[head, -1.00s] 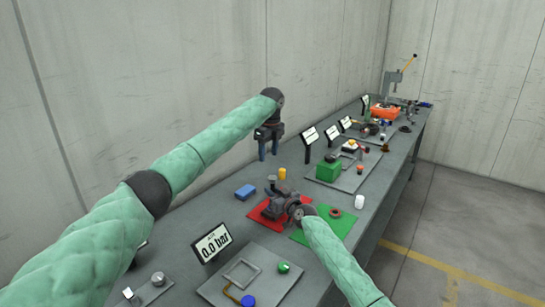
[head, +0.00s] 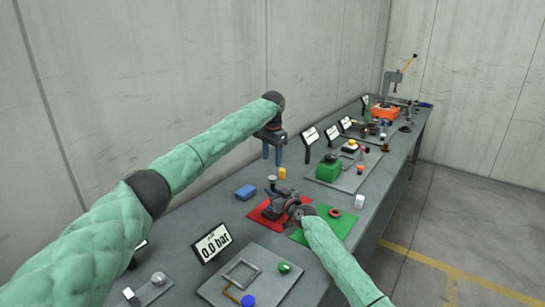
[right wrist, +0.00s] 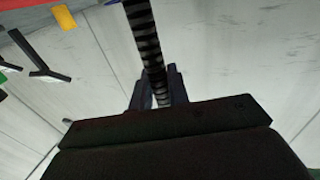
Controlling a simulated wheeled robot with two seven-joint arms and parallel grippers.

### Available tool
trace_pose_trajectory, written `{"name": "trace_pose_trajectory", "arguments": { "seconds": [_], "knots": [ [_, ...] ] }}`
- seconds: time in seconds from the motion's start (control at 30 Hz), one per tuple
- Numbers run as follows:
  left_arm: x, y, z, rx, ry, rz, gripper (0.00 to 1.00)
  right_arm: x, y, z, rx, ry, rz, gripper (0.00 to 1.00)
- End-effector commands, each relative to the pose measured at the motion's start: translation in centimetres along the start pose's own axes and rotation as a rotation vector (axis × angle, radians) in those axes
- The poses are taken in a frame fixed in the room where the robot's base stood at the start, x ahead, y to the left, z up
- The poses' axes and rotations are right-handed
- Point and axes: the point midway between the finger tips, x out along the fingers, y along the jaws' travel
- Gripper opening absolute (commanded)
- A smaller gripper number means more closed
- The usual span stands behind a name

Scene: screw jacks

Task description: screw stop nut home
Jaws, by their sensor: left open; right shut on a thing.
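My right gripper (head: 284,204) is low over the red mat (head: 258,216); its fingers are hard to make out in the head view. In the right wrist view its two fingers (right wrist: 160,90) flank a dark threaded rod (right wrist: 145,38), and it is shut on that rod. The rod runs up out of the picture. My left gripper (head: 272,153) is open and empty, pointing down above the back of the bench. A reddish ring (head: 336,212) lies on the green mat (head: 345,225); I cannot tell whether it is the stop nut.
A blue block (head: 245,192) and a yellow cylinder (head: 282,173) stand near the red mat. A 0.0 bar sign (head: 212,243) and a grey plate (head: 225,285) are in front. The wall is behind the bench.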

Motion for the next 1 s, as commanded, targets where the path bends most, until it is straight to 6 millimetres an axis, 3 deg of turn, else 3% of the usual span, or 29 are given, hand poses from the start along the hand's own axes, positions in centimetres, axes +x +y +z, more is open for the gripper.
{"name": "trace_pose_trajectory", "arguments": {
  "seconds": [0.2,0.43,1.0],
  "knots": [
    [0.0,0.15,-0.1,-0.307,0.004,0.009,0.53,0.01,0.05,-0.05,0.0,0.001,0.001,0.0],
    [-0.01,0.15,-0.13,-0.544,0.004,0.01,0.53,0.01,0.05,-0.05,0.0,0.001,0.001,0.0],
    [0.1,0.16,-0.12,-0.63,0.004,0.01,0.53,0.01,0.04,-0.05,0.0,0.001,0.001,0.0]
  ]
}}
